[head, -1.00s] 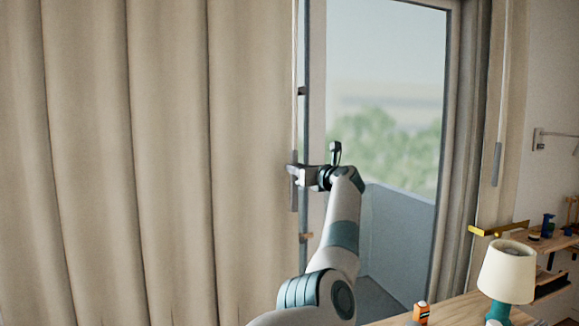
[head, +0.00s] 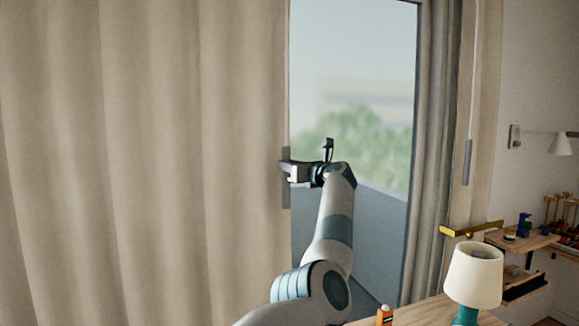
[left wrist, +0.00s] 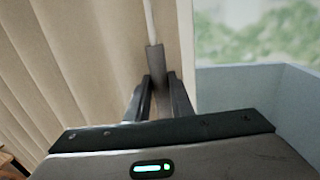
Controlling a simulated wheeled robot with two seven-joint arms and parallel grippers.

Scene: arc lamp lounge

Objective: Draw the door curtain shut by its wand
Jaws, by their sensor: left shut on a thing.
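The beige door curtain (head: 150,170) hangs in soft folds over the left half of the head view. Its right edge borders the bare glass (head: 355,90), which shows sky, trees and a balcony. The wand's grey handle (head: 286,196) hangs at that edge. My left gripper (head: 285,168) is shut on the wand. In the left wrist view, the grey wand handle (left wrist: 155,62) stands between the fingers (left wrist: 158,95), with its thin white rod above and curtain folds to the left. The wand's lower part is hidden there. My right gripper is not in view.
A gathered curtain (head: 433,150) hangs at the right side of the door, with another wand (head: 467,160) nearby. A lamp (head: 474,275) and an orange object (head: 384,316) stand on a wooden top (head: 420,314) at lower right. A yellow bar (head: 470,229) juts near the shelves (head: 522,240).

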